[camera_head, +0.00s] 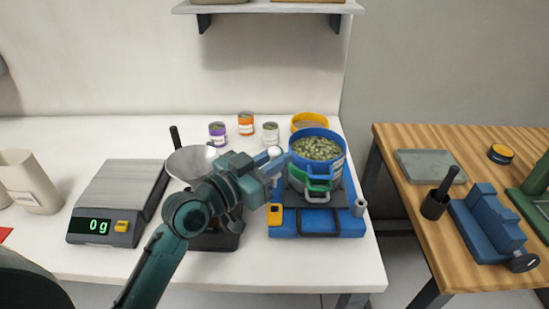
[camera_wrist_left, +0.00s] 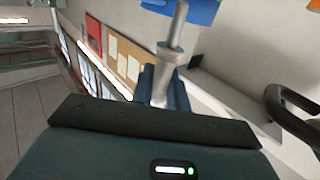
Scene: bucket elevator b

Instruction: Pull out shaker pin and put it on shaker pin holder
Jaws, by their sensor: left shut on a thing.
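My left gripper (camera_head: 277,162) is at the left side of the sieve shaker, next to its blue upper sieve (camera_head: 342,157). It is shut on the shaker pin, whose pale rounded end (camera_head: 274,152) shows between the fingers. In the left wrist view the pin (camera_wrist_left: 172,40) is a grey metal rod with a thicker collar, held between the blue fingers (camera_wrist_left: 164,88). The shaker's blue base (camera_head: 318,229) has a yellow panel and a grey upright cylinder (camera_head: 359,207) at its right; I cannot tell if this is the pin holder. My right gripper is out of view.
A scale (camera_head: 120,190) reading 0 g and a metal bowl (camera_head: 190,160) stand left of the shaker. Small cans (camera_head: 217,132) and a yellow-rimmed container (camera_head: 309,118) stand behind. A wooden table (camera_head: 450,260) with a blue vise (camera_head: 485,220) is at right.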

